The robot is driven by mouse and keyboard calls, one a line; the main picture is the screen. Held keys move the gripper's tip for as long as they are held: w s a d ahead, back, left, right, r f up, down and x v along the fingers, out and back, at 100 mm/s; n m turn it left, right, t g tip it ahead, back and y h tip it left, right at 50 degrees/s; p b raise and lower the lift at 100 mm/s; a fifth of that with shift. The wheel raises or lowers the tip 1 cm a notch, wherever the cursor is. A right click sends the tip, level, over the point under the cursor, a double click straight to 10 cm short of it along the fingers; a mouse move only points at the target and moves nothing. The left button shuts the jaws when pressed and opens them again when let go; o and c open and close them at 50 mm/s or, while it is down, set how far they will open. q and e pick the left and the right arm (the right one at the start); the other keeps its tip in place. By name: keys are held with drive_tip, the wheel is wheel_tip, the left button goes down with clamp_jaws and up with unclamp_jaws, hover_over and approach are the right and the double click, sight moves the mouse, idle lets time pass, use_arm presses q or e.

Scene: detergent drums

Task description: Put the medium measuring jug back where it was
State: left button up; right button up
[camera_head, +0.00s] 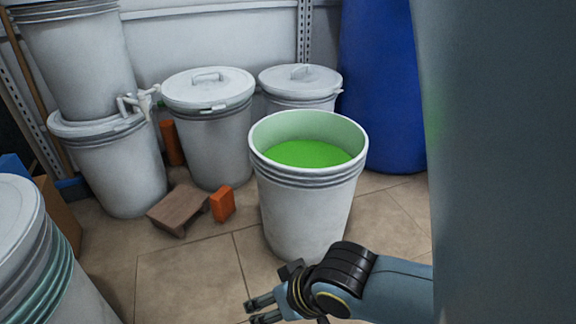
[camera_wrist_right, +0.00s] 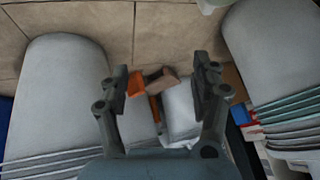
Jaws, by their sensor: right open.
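I see no measuring jug in either view. My right gripper (camera_head: 262,310) is low in the front of the head view, in front of the open drum, with its fingers pointing left. It is open and empty, and both fingers show apart in the right wrist view (camera_wrist_right: 160,85). The open white drum (camera_head: 305,215) holds bright green liquid (camera_head: 306,154), and no jug shows inside it. My left gripper is not in view.
Lidded drums (camera_head: 208,130) (camera_head: 300,82) stand behind. Stacked drums (camera_head: 75,60) stand at the left, and another lidded drum (camera_head: 15,230) is at the near left. A wooden block (camera_head: 178,208) and an orange brick (camera_head: 222,204) lie on the floor. A blue drum (camera_head: 380,90) stands behind right. Floor tiles (camera_head: 185,275) are clear.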

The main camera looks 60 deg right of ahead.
wheel_tip(320, 180, up, 8)
drive_tip(key=s+n+t, duration=0.2)
drive_tip(key=n, duration=0.4)
drive_tip(key=shift+s, duration=0.35)
drive_tip(key=shift+f, duration=0.15)
